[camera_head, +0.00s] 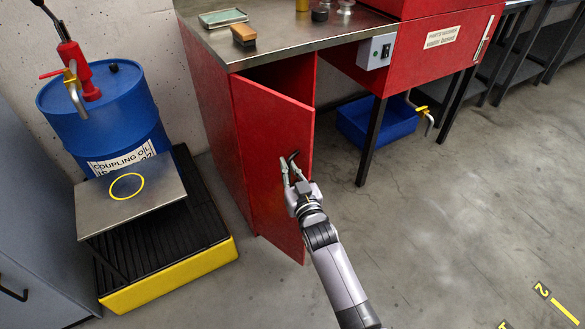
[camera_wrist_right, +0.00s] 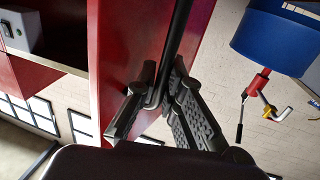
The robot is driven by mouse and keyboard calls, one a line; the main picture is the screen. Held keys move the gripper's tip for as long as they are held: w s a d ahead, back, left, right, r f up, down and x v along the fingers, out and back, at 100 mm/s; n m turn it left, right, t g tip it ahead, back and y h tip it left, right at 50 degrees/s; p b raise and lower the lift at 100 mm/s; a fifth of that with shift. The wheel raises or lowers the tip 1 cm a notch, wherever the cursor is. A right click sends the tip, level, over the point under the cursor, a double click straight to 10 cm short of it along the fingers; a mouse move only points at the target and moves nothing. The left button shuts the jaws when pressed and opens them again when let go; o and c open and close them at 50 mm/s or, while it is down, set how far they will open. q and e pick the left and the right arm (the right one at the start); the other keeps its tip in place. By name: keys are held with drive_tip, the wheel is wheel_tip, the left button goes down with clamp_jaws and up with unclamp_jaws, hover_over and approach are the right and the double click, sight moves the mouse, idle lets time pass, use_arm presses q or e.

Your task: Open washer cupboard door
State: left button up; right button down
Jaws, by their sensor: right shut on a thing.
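The washer cupboard is red under a grey metal worktop (camera_head: 290,35). Its red door (camera_head: 270,120) stands partly open, with a dark gap showing above it. My right gripper (camera_head: 290,163) is at the door's front, near its right edge, shut on the dark door handle (camera_head: 293,158). In the right wrist view the dark bar of the handle (camera_wrist_right: 176,45) runs between the fingers, with the red door (camera_wrist_right: 130,50) behind it. The inside of the cupboard is mostly hidden. My left gripper is not in view.
A blue drum (camera_head: 110,120) with a red pump stands left, by a metal plate (camera_head: 130,200) and a yellow-edged black tray (camera_head: 170,275). A brush (camera_head: 243,36) lies on the worktop. A blue bin (camera_head: 375,122) sits beneath the red washer. Floor to the right is clear.

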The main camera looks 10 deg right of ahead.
drive_tip(key=shift+a, duration=0.15)
drive_tip(key=c, duration=1.7)
unclamp_jaws()
drive_tip(key=shift+s, duration=0.1)
drive_tip(key=s, duration=0.4)
drive_tip(key=s+d, duration=0.1)
drive_tip(key=s, duration=0.2)
drive_tip(key=s+d, duration=0.1)
drive_tip(key=s, duration=0.3)
drive_tip(key=shift+s, duration=0.35)
